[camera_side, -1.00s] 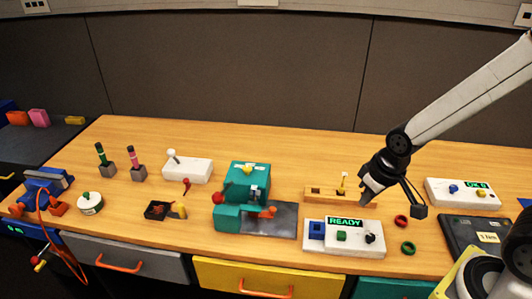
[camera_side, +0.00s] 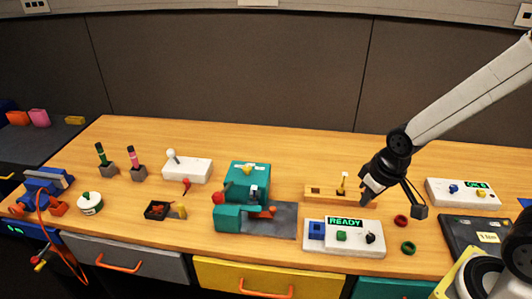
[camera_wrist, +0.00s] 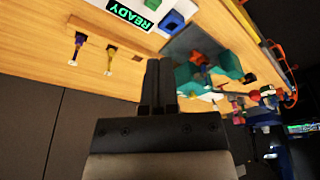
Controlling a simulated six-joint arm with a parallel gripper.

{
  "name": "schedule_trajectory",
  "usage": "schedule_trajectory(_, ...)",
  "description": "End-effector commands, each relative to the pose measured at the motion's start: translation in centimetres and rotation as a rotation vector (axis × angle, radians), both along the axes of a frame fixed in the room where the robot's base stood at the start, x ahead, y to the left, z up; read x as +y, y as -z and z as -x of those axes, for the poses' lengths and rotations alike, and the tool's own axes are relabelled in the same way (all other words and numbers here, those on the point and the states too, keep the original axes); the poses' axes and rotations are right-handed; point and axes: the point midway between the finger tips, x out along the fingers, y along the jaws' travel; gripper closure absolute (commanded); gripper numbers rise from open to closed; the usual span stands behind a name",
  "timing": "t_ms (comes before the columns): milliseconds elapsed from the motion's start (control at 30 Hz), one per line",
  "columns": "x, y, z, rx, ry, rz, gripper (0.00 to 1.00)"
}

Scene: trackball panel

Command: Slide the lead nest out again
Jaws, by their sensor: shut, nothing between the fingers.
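A teal press-like fixture (camera_side: 250,177) stands mid-table, with a red ball knob (camera_side: 218,198) on its left side and an orange part (camera_side: 266,212) low at its front. A dark grey plate (camera_side: 284,222) extends to its right. I cannot tell for sure which part is the lead nest. The fixture also shows in the wrist view (camera_wrist: 228,66). My gripper (camera_side: 366,194) is shut and empty. It is by the right end of the wooden block, well right of the fixture. Its closed fingers also show in the wrist view (camera_wrist: 159,82).
A white panel (camera_side: 362,248) reading READY, with a blue socket (camera_side: 316,230), stands in front of my gripper. The wooden block (camera_side: 322,191) holds a yellow upright piece. Red (camera_side: 401,220) and green (camera_side: 408,247) rings lie to the right. The table behind the fixture is clear.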

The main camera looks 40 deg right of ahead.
Motion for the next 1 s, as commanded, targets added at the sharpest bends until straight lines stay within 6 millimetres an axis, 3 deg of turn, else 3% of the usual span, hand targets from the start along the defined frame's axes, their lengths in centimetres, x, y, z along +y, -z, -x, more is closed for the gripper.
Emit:
schedule_trajectory(400,0.0,0.0,0.0,0.0,0.0,0.0,1.0)
schedule_trajectory(467,0.0,0.0,0.0,0.0,0.0,0.0,0.84)
schedule_trajectory(600,0.1,0.0,-0.4,0.002,-0.019,0.003,0.4)
schedule_trajectory(633,0.1,0.0,-0.6,0.004,-0.028,0.006,0.33)
schedule_trajectory(767,0.3,0.0,-2.0,0.015,-0.1,0.02,0.33)
schedule_trajectory(1000,1.2,0.6,-6.8,0.054,-0.359,0.068,0.33)
